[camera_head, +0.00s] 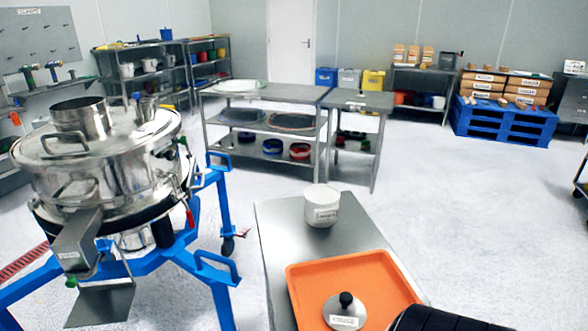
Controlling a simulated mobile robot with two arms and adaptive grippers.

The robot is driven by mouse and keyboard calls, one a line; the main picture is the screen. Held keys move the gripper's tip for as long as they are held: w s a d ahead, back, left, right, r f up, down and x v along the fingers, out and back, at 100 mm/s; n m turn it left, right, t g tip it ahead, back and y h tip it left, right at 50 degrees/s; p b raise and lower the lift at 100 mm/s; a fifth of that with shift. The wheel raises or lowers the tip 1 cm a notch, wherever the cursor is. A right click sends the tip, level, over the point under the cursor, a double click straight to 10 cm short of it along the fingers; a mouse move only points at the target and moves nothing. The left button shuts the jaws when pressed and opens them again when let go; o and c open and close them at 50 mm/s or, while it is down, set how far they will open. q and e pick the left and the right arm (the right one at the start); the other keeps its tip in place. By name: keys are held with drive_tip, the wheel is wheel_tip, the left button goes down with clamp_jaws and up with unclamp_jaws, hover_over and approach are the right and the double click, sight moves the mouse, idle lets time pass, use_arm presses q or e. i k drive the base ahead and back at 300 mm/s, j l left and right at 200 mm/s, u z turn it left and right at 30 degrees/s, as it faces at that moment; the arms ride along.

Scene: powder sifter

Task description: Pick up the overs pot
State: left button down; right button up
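A white pot (321,206) with a pale label stands upright on the far end of a steel table (280,232) in front of me. It is the only pot on this table, and the label is too small to read, so I cannot tell for sure that it is the overs pot. No gripper is near or touching it. My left gripper is not in view. A black ribbed part (428,319) juts in at the bottom edge, over the orange tray's right corner. I cannot tell what it is, and no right fingertips show.
An orange tray (300,279) on the same table holds a steel lid (345,309) with a black knob. The steel sifter (95,165) on its blue frame (222,262) stands at the left. Work tables (270,93) and shelves are behind. Floor is clear at the right.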

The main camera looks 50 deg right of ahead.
sight(322, 200)
drive_tip(key=z, duration=1.85)
drive_tip(key=i+j, duration=0.1)
drive_tip(key=j, duration=0.7)
drive_tip(key=i+j, duration=0.15)
drive_tip(key=j, duration=0.25)
drive_tip(key=z, duration=0.05)
